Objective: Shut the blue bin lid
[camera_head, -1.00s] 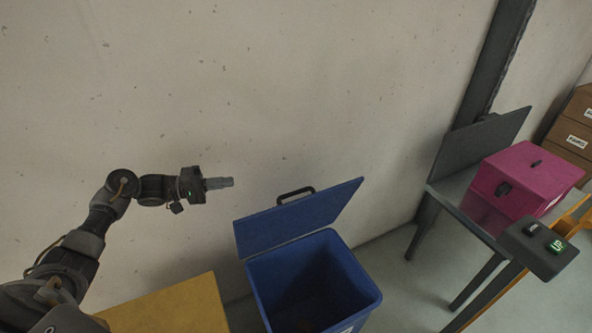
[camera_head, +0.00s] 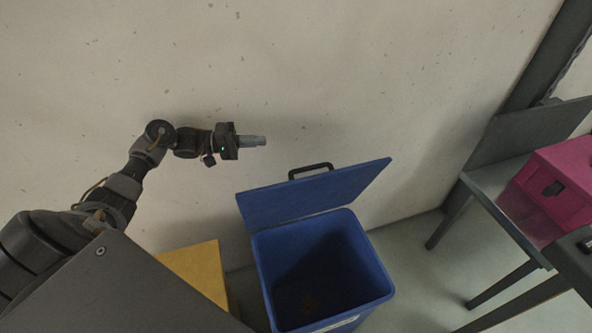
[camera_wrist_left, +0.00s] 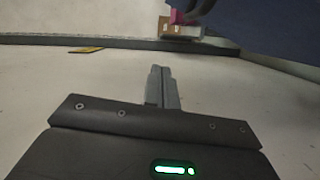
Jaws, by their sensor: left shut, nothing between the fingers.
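The blue bin (camera_head: 375,275) stands on the floor with its open top facing up. Its blue lid (camera_head: 325,195) is open, tilted up at the back edge toward the wall. A black handle (camera_head: 311,170) sits on the lid's upper edge. My left gripper (camera_head: 264,140) is shut and empty, above and to the left of the lid, apart from it, pointing right. In the left wrist view my gripper's fingers (camera_wrist_left: 162,86) are together, and a blue surface, likely the lid, fills the upper right corner.
A yellow box-like surface (camera_head: 197,272) is left of the bin. A grey table (camera_head: 490,180) with a pink box (camera_head: 560,180) stands at the right. The pale wall (camera_head: 400,70) is close behind the bin. Floor shows between bin and table.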

